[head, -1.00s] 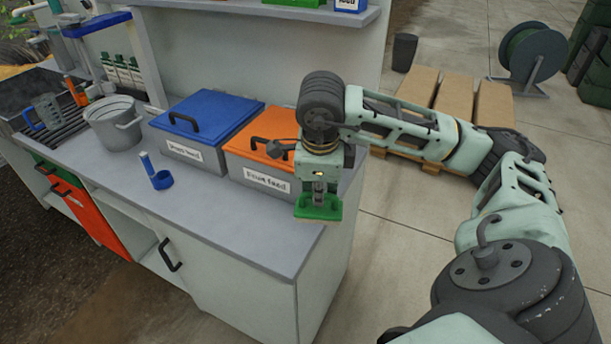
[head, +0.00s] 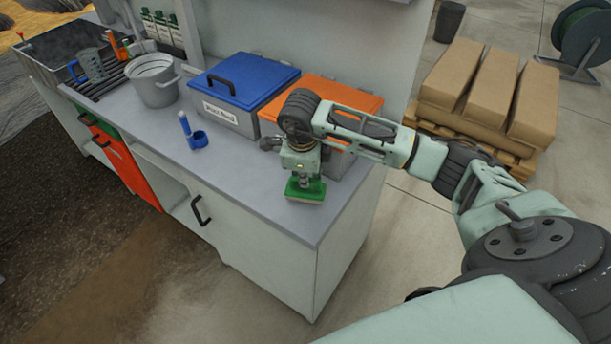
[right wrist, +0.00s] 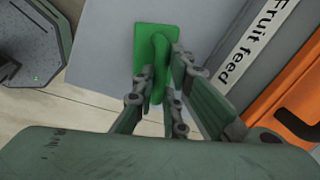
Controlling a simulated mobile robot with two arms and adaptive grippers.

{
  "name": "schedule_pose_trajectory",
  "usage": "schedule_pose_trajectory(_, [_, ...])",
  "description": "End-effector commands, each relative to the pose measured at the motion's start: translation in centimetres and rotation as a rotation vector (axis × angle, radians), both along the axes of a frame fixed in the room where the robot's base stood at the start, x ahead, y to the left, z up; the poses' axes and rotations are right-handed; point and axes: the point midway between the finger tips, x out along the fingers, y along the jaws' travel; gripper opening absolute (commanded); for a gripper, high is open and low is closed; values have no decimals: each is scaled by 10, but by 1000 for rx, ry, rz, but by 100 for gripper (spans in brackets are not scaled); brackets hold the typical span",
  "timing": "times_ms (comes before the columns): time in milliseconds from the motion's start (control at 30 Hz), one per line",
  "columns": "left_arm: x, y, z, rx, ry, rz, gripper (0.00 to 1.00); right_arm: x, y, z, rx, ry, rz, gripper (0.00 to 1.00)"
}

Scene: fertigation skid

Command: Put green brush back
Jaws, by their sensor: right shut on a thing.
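The green brush (head: 306,190) is in my right gripper (head: 305,176), bristles down, over the counter near its right end. In the right wrist view the green brush (right wrist: 155,45) shows its flat block and looped handle, with the fingers of the right gripper (right wrist: 160,85) closed on the handle. I cannot tell whether the brush touches the counter. My left gripper is not in view.
The grey counter (head: 250,205) has free room in front of the blue-lidded bin (head: 250,80) and the orange-lidded bin (head: 350,100). A blue holder (head: 195,137) and a grey bucket (head: 155,85) stand to the left. Stacked sacks (head: 490,85) lie on a pallet behind.

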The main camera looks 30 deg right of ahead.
Motion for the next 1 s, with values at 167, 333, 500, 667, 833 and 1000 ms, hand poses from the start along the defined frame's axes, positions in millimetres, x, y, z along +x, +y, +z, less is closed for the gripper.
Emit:
schedule_pose_trajectory(167, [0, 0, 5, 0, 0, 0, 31, 0, 0, -12, -1, -2, -1, 0])
schedule_pose_trajectory(333, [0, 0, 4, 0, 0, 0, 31, 0, 0, -12, 0, -3, -1, 0])
schedule_pose_trajectory(500, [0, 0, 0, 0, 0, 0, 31, 0, 0, -16, 0, -2, -1, 12])
schedule_pose_trajectory(667, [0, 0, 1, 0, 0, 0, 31, 0, 0, -15, 0, -2, -1, 26])
schedule_pose_trajectory(833, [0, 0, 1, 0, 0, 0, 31, 0, 0, -15, 0, -2, -1, 30])
schedule_pose_trajectory(1000, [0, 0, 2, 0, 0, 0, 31, 0, 0, -14, 0, -2, -1, 30])
